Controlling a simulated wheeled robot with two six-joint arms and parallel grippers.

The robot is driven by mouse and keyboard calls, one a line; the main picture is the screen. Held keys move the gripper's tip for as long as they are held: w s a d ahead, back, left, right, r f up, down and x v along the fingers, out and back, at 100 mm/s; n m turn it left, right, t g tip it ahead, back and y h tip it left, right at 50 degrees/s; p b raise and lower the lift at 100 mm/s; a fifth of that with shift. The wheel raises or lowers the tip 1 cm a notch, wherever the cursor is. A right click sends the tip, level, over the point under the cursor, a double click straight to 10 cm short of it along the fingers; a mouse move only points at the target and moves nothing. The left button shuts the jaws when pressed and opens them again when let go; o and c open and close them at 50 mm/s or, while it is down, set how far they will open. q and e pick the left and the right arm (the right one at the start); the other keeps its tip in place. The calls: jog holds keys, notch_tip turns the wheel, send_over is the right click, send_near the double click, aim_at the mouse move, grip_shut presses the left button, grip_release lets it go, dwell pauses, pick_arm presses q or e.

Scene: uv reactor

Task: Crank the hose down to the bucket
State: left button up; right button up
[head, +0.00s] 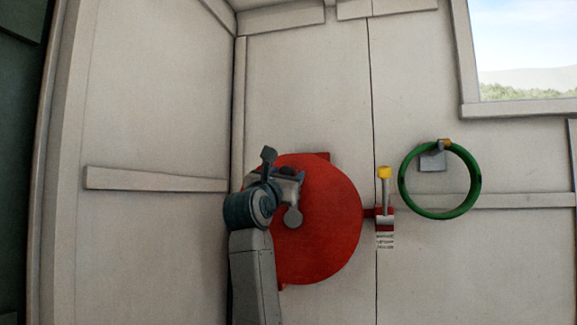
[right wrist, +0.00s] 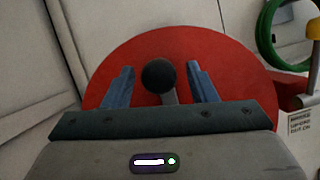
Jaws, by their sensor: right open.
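A big red reel disc (head: 335,215) is mounted on the pale wall, with a grey crank hub (head: 293,217) near its middle. My right gripper (head: 287,177) is in front of the disc's upper left part, with its fingers open. In the right wrist view, the crank's dark round knob (right wrist: 158,75) on a grey stem stands between the two blue-grey fingers of my right gripper (right wrist: 160,83). A gap shows on each side, so it is not clamped. The red disc (right wrist: 225,75) fills the background there. No bucket or hanging hose shows. My left gripper is out of view.
A lever with a yellow knob (head: 385,174) sits on a red bracket right of the disc, above a small label. A green ring (head: 478,180) hangs from a wall hook farther right. A rail (head: 155,180) crosses the left wall. A window is at upper right.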

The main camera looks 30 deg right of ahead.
jog(key=shift+x, duration=1.05)
jog(key=shift+w+d, duration=0.15)
